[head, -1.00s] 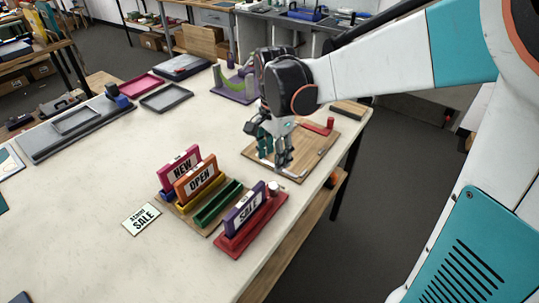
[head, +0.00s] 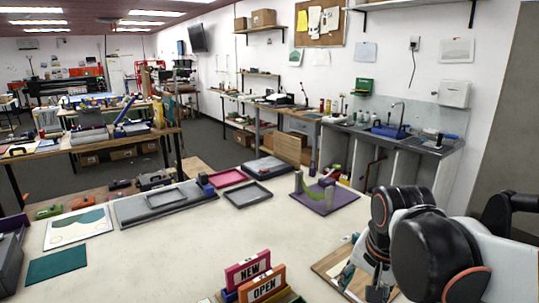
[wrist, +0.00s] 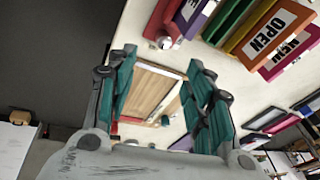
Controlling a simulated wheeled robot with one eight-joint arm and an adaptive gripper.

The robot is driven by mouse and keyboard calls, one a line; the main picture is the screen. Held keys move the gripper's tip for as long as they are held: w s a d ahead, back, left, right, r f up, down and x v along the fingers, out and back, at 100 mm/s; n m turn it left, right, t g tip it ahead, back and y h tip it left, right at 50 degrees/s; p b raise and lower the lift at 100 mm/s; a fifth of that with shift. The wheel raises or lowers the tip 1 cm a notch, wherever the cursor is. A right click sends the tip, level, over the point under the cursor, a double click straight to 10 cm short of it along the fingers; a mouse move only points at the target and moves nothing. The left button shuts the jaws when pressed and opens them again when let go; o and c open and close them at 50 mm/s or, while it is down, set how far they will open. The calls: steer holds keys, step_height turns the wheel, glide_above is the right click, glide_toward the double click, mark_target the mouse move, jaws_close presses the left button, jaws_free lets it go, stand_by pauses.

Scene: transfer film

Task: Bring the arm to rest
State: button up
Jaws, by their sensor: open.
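My gripper shows in the wrist view (wrist: 160,100) with its teal-padded fingers spread wide and nothing between them. Beyond the fingers lies a wooden board (wrist: 155,85) on the white table, with a pale frame along its edge. In the head view my arm comes in at the lower right, and its dark joints hide most of the gripper. Part of the wooden board (head: 333,265) shows beside it. An orange OPEN sign (head: 264,285) and a pink NEW sign (head: 247,268) stand upright in their holders at the bottom of the head view.
A purple stand with a green curved piece (head: 325,198) is on the table beyond the board. A grey tray (head: 247,194), a pink tray (head: 226,177) and a teal sheet (head: 56,264) lie on the table. The table's middle (head: 180,245) is clear.

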steer(key=s+n+t, duration=0.3)
steer(key=s+n, duration=0.5)
steer(key=shift+d+r+t, duration=0.2)
steer(key=shift+r+t, duration=0.15)
steer(key=shift+t, duration=0.05)
stand_by(0.5)
